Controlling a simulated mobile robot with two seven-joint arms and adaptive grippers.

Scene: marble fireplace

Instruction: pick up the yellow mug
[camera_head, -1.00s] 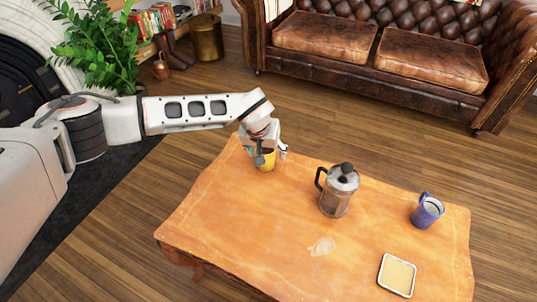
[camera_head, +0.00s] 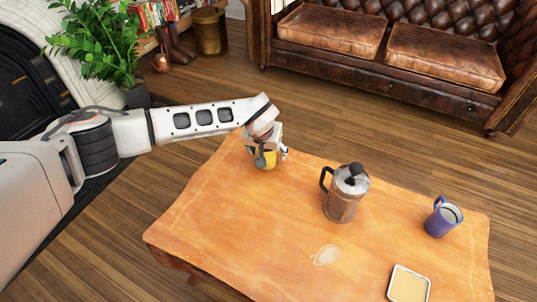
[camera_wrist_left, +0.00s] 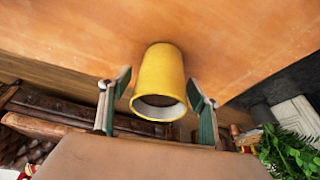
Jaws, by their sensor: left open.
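The yellow mug (camera_head: 270,159) stands near the far left corner of the wooden table (camera_head: 235,215), partly hidden by my left gripper (camera_head: 266,158). In the left wrist view the yellow mug (camera_wrist_left: 161,80) sits between the two spread fingers of my left gripper (camera_wrist_left: 158,95), its rim toward the camera. The fingers stand on either side of it with gaps showing, so the gripper is open around the mug and not closed on it. My right gripper is in neither view.
A glass and metal coffee press (camera_head: 345,192) stands right of the mug. A blue mug (camera_head: 443,217) and a small pale square dish (camera_head: 408,285) are farther right. A pale spill (camera_head: 326,255) lies near the table's middle. A leather sofa (camera_head: 400,55) stands behind.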

